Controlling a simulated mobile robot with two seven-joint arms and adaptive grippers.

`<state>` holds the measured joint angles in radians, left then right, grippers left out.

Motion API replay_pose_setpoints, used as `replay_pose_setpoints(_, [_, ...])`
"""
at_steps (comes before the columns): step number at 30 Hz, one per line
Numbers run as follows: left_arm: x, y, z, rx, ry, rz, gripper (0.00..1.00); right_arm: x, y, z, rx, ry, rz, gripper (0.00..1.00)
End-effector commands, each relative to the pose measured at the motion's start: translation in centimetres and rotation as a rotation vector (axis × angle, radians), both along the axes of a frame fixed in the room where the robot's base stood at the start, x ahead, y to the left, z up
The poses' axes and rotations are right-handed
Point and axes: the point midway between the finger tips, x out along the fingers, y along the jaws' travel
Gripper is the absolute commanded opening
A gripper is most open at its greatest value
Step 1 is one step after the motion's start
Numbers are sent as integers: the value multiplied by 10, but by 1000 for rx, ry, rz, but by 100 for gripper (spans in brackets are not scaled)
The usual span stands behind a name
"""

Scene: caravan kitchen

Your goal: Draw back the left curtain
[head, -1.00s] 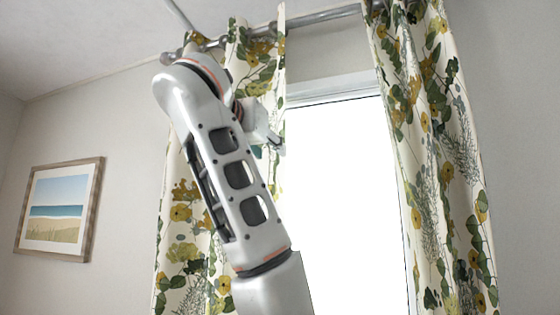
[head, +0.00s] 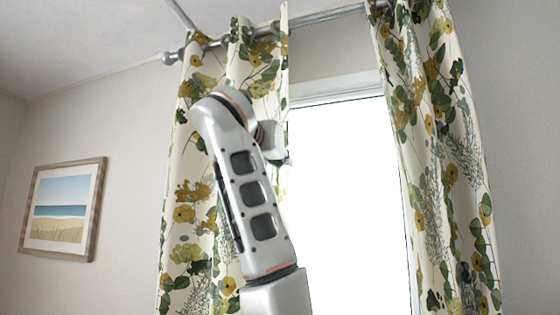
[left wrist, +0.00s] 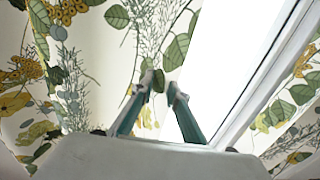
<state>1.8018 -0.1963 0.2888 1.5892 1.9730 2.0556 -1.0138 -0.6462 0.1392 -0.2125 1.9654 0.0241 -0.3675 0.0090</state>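The left curtain (head: 181,200), cream with yellow and green flowers, hangs in folds from the rod, left of the bright window. My left arm crosses in front of it and hides part of it. My left gripper (head: 274,143) is at the curtain's window-side edge, mostly hidden behind my forearm. In the left wrist view, the two fingers of the left gripper (left wrist: 165,88) lean together with a narrow gap at the tips. They overlap the curtain edge there, with curtain cloth (left wrist: 90,60) to the left and window to the right. Whether they pinch cloth is unclear. My right gripper is not in view.
The metal rod (head: 325,15) runs along the top, with a finial at its left end. The right curtain (head: 425,150) hangs right of the window (head: 345,190). A framed beach picture (head: 62,209) hangs on the left wall.

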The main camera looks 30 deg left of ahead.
Motion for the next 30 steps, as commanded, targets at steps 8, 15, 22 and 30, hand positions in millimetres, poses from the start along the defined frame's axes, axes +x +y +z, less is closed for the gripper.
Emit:
replay_pose_setpoints(8, [-3, 10, 0, -1, -1, 3, 0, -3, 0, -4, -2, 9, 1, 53])
replay_pose_setpoints(15, [-15, 59, 1, -2, -3, 6, 0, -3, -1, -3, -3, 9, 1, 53])
replay_pose_setpoints(22, [-31, 122, 1, -2, -3, 7, 0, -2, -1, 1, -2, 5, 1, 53])
replay_pose_setpoints(30, [-43, 175, 1, -1, -2, 5, 0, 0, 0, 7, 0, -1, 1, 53])
